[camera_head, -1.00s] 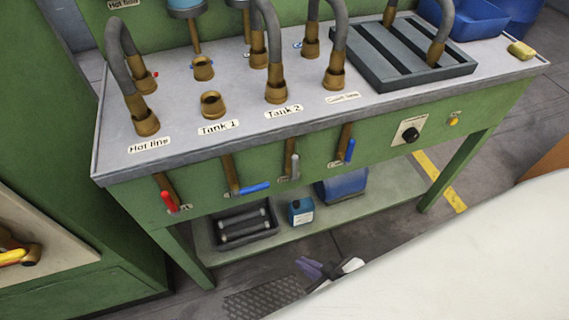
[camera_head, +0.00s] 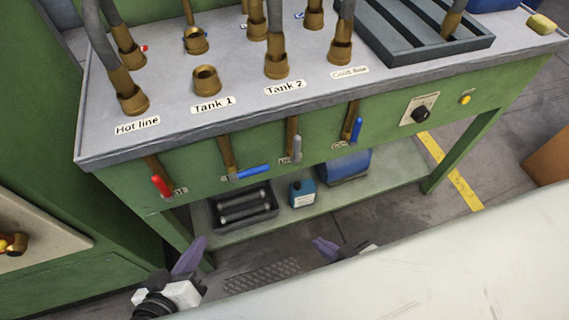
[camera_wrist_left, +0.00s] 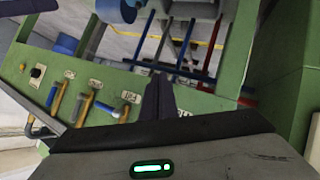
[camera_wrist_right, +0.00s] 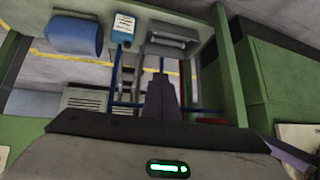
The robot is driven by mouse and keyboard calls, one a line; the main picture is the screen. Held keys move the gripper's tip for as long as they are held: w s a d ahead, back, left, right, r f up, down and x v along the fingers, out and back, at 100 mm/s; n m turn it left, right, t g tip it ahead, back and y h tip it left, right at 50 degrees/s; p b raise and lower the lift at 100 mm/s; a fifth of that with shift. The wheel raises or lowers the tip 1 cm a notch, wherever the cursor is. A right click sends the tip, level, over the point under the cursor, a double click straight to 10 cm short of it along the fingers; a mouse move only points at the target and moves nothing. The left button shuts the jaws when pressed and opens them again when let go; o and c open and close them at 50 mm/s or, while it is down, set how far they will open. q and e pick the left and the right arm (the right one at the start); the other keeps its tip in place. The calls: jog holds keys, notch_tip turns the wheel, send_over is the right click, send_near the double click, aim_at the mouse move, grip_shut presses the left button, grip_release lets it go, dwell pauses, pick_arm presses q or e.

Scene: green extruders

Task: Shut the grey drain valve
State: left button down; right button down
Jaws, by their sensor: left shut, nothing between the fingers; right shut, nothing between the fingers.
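The grey valve handle (camera_head: 297,148) hangs straight down, in line with its brass pipe, on the green front of the bench below the Tank 2 label. Its own label is too small to read. In the left wrist view the grey handle (camera_wrist_left: 80,108) is among the row of valves left of the finger. My left gripper (camera_head: 190,257) is shut and empty, low in front of the bench at left. My right gripper (camera_head: 322,249) is shut and empty, below and in front of the bench's lower shelf. Both are well apart from the grey handle.
A red handle (camera_head: 161,186) slants down at left. One blue handle (camera_head: 253,171) lies sideways just left of the grey one; another blue handle (camera_head: 357,130) hangs down to its right.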

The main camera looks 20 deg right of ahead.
pick_arm(q)
jog(key=d+r+n+h+b, duration=0.6)
jog(key=d+r, duration=0.4)
jog(key=r, duration=0.2)
jog(key=h+b, duration=0.1)
jog(key=h, duration=0.1)
jog(key=shift+d+r+n+h, duration=0.4)
jog(key=p, duration=0.2)
send_near(294, 148)
jog(key=x, duration=0.6)
jog(key=shift+d, duration=0.25)
jog(key=shift+w, duration=0.1)
